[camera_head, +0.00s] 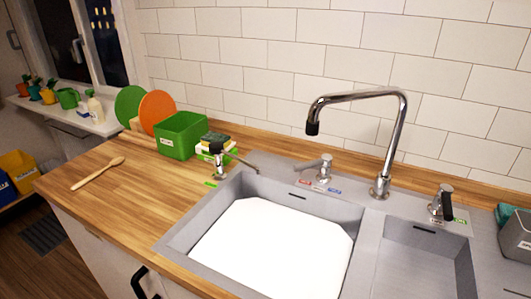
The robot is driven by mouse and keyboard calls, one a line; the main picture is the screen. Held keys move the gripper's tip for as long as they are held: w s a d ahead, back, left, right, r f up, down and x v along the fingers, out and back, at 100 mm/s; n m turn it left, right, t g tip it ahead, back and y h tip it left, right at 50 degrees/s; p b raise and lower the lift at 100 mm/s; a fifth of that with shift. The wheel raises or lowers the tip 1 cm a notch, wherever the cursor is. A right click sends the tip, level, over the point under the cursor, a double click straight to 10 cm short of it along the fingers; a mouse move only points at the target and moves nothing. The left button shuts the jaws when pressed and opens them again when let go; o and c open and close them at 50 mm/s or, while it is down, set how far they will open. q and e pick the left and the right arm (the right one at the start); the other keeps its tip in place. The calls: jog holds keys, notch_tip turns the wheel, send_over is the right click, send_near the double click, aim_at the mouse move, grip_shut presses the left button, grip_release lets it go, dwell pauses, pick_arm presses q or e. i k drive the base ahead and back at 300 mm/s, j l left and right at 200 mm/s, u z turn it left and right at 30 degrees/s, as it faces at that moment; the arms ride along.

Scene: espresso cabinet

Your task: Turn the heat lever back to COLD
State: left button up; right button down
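The heat lever (314,163) is a small chrome handle on a round post on the sink's back ledge, left of the tall tap. Its handle points left, toward the side with the red label (304,183). A blue label (334,190) sits at the right of the post's base. The label text is too small to read for certain. Neither of my grippers is in view, and nothing touches the lever.
The tall chrome tap (402,130) rises right of the lever. Black-handled fittings stand at the left (217,160) and right (441,203). The sink (180,238) holds a white area. A green bin (181,138) and wooden spoon (98,173) are on the counter.

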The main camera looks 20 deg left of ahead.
aim_at(325, 160)
jog(key=u, duration=0.3)
jog(key=j+z, duration=0.35)
jog(key=k+j+z, duration=0.1)
jog(key=z, duration=0.2)
jog(key=k+j+z, duration=0.1)
jog(key=j+z, duration=0.25)
